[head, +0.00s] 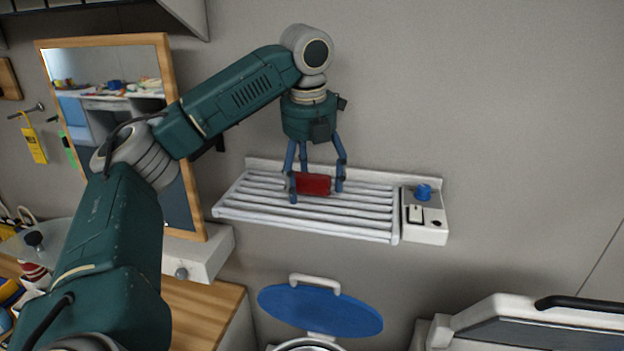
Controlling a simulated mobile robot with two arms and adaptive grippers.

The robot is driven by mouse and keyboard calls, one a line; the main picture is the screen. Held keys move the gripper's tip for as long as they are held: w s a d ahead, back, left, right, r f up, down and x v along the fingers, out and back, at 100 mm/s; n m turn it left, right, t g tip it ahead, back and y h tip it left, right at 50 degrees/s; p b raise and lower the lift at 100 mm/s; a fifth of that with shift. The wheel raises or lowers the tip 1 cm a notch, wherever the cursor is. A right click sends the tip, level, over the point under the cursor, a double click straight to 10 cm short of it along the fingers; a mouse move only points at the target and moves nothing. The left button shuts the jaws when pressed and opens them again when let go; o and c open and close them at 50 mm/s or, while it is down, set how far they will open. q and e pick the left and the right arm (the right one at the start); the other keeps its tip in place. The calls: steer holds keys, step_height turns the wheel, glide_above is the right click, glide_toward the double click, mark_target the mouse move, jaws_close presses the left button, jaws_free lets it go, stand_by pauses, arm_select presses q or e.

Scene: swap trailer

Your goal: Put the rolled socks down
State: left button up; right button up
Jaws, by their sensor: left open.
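A red bundle (313,185), which looks like the rolled socks, is at the white slatted rack (250,212) on the wall. It appears to rest on the slats, though a small gap below it cannot be ruled out. My left gripper (316,188) points down over the rack from above. Its fingers are open, one on each side of the red bundle. I cannot tell whether the fingertips touch it. The left finger hides part of the bundle's left end. My right gripper is not in view.
A control box with a blue knob (423,192) is at the rack's right end. A wood-framed mirror (105,45) stands left, behind my arm. Below are a raised blue lid (345,316) and a wooden counter (195,312). The slats either side of the bundle are bare.

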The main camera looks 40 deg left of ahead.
mark_target(310, 180)
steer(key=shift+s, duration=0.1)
arm_select(q)
steer(key=shift+r, duration=0.25)
step_height(310, 180, up, 12)
steer(key=s+d, duration=0.1)
steer(key=shift+s+f, duration=0.2)
steer(key=shift+s, duration=0.15)
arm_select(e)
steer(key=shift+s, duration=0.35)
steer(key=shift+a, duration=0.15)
arm_select(q)
steer(key=shift+f, duration=0.1)
